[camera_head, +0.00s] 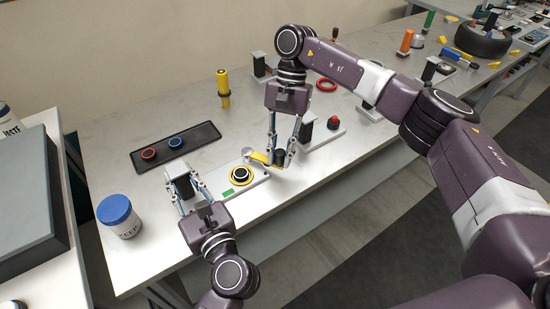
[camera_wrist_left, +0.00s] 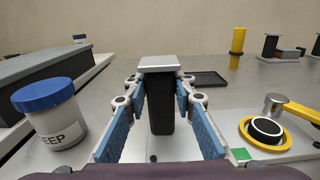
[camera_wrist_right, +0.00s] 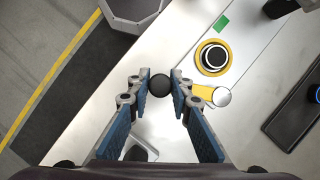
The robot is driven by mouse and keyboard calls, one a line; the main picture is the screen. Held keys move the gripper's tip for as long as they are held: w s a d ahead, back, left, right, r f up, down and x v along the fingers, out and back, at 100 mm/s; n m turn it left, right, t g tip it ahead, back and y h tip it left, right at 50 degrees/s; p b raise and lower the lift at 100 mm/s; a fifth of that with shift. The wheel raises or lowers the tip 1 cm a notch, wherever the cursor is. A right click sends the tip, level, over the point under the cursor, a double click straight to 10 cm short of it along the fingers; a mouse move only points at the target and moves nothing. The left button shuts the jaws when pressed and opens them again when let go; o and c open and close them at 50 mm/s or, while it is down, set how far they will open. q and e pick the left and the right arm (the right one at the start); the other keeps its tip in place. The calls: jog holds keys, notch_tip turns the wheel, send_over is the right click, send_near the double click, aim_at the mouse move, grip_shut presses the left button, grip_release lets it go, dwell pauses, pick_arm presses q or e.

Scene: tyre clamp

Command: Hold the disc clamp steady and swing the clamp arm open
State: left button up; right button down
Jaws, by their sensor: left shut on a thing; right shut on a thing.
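The disc clamp has a pale base plate (camera_head: 262,184) with a yellow-ringed black disc (camera_head: 241,175) and a green patch. A dark upright block (camera_wrist_left: 160,105) with a pale top stands at its left end. My left gripper (camera_wrist_left: 160,88) is shut on this block, one finger on each side. The yellow clamp arm (camera_head: 260,158) runs from a silver round post (camera_wrist_right: 221,97) beside the disc to a black knob (camera_wrist_right: 159,86). The arm points right, clear of the disc. My right gripper (camera_wrist_right: 160,82) is shut on the knob, coming down from above.
A blue-lidded jar (camera_head: 118,216) stands left of my left gripper. A dark tray (camera_head: 176,147) with a red and a blue ring lies behind. A yellow cylinder (camera_head: 223,88) stands further back. Another block on a plate (camera_head: 322,132) is close right of my right gripper.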

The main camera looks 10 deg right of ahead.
pick_arm(q)
jog(key=shift+a, duration=0.1)
pick_arm(e)
jog(key=shift+w+d+n+h, duration=0.4)
jog(key=shift+w+d+n, duration=0.15)
jog(key=shift+n, duration=0.25)
jog(key=c, duration=1.7)
grip_release()
jog(key=shift+c, duration=0.2)
jog(key=v, duration=1.2)
jog(key=shift+w, duration=0.25)
pick_arm(q)
jog(key=o, duration=1.1)
